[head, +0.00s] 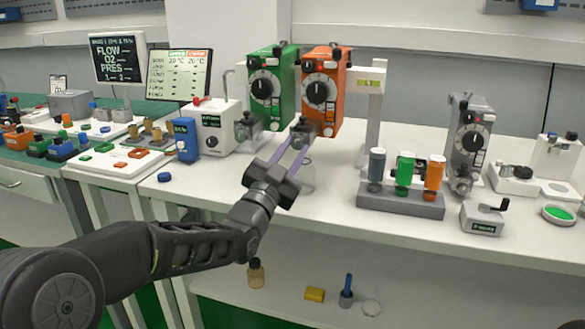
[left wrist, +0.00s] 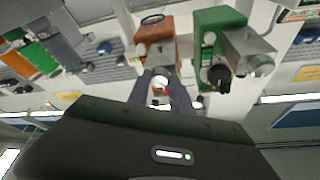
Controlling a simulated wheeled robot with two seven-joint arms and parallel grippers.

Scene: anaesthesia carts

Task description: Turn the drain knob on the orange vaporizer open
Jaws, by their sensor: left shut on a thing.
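The orange vaporizer (head: 333,75) stands at the back of the bench, with a black dial on its front. Its grey drain fitting (head: 303,127) sticks out low on the front. My left gripper (head: 300,143) reaches up to this fitting from the front, its two purple fingers closed around the small drain knob. The knob itself is mostly hidden by the fingers in the head view. In the left wrist view the fingers (left wrist: 163,88) close on a small pale and red part below the orange vaporizer (left wrist: 154,28). My right gripper is not in view.
The green vaporizer (head: 274,95) stands close on the left of the orange one. A white post (head: 373,120) with a level stands on its right. A grey rack (head: 400,203) holds coloured bottles. A grey vaporizer (head: 470,135) stands further right.

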